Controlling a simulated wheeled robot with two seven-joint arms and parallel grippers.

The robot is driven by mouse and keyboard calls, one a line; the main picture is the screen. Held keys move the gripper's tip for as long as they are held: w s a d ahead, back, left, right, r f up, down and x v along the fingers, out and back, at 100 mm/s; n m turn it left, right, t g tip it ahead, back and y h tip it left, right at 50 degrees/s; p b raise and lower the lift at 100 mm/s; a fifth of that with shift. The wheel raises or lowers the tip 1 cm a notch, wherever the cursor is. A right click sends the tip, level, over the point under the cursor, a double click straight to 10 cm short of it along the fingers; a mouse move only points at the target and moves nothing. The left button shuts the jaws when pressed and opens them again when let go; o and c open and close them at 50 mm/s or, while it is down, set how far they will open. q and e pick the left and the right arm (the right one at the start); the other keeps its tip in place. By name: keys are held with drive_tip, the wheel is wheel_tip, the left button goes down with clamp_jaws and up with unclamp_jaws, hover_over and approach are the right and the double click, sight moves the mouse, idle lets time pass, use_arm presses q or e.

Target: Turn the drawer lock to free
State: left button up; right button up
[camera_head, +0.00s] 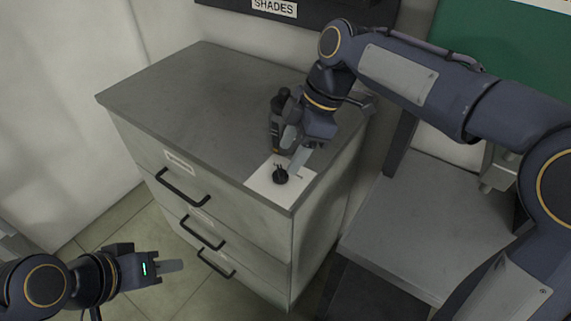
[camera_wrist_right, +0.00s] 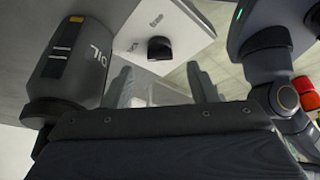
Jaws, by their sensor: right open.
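The drawer lock is a black knob (camera_head: 280,175) on a white plate (camera_head: 262,188) at the front right corner of the cabinet top. The knob also shows in the right wrist view (camera_wrist_right: 160,48), with small marks on the plate beside it. My right gripper (camera_head: 295,149) is just behind the knob. In the right wrist view its fingers (camera_wrist_right: 160,75) are apart and empty, with the knob beyond them, apart from both. My left gripper (camera_head: 178,266) is low at the left, in front of the drawers. Only one finger shape shows, so its opening is unclear.
A dark oil bottle (camera_wrist_right: 72,62) stands on the cabinet top close beside my right gripper; it is partly hidden in the head view (camera_head: 277,124). The grey cabinet top (camera_head: 190,95) is clear at the left. Three drawer handles (camera_head: 183,188) stick out at the front. A lower grey surface (camera_head: 420,225) lies right.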

sight(281, 170)
drive_tip(key=shift+x, duration=1.95)
drive_tip(key=c, duration=1)
